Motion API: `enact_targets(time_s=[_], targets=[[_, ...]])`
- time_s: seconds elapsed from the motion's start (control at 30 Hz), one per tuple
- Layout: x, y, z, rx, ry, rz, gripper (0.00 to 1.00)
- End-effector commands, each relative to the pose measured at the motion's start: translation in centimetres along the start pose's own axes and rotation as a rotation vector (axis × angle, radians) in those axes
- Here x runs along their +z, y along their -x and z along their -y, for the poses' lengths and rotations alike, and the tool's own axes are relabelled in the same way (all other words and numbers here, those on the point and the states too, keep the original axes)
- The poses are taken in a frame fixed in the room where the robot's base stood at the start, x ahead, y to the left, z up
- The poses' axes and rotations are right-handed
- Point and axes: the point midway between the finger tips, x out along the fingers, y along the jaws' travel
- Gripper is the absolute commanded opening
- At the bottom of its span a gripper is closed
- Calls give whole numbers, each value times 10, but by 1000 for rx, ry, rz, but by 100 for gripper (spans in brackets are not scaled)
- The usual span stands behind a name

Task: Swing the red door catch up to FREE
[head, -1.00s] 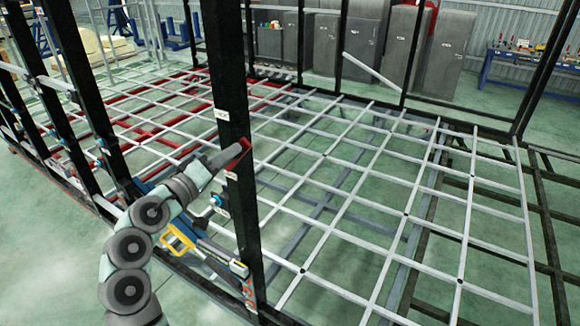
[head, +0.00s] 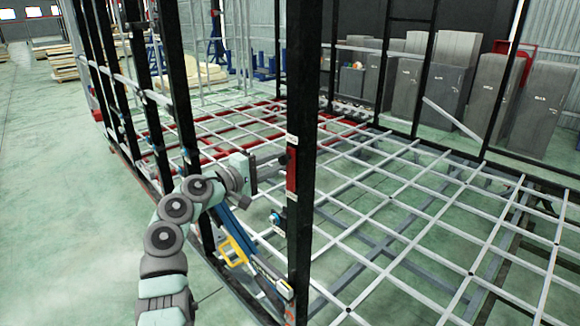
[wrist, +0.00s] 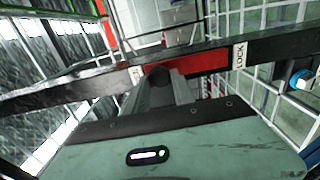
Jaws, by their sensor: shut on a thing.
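The red door catch (head: 291,172) is on the near black post (head: 301,90). It lies in line with the post, its upper end near a white label (head: 292,140). In the wrist view the red catch (wrist: 205,62) lies along the post, which runs across the picture. A label reading LOCK (wrist: 238,55) sits by its lower end, at the right. Another label (wrist: 135,75) at the left is partly hidden and I cannot read it. My gripper (head: 284,159) is shut on the catch's upper end; the fingers (wrist: 158,76) hide that end.
A blue bar with a yellow handle (head: 236,250) stands low beside the post. More black posts (head: 180,90) stand at the left. The white floor grid (head: 400,215) extends behind the post.

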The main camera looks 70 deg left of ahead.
Motion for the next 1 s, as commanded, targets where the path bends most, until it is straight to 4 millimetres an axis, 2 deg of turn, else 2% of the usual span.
enact_targets(time_s=[0.5,0.53,0.77,1.0], targets=[[-6,3,0,-1,16,-8,0],[-6,3,1,-1,16,-9,32],[-6,2,1,-1,16,-7,51],[-5,3,1,-1,15,-6,51]])
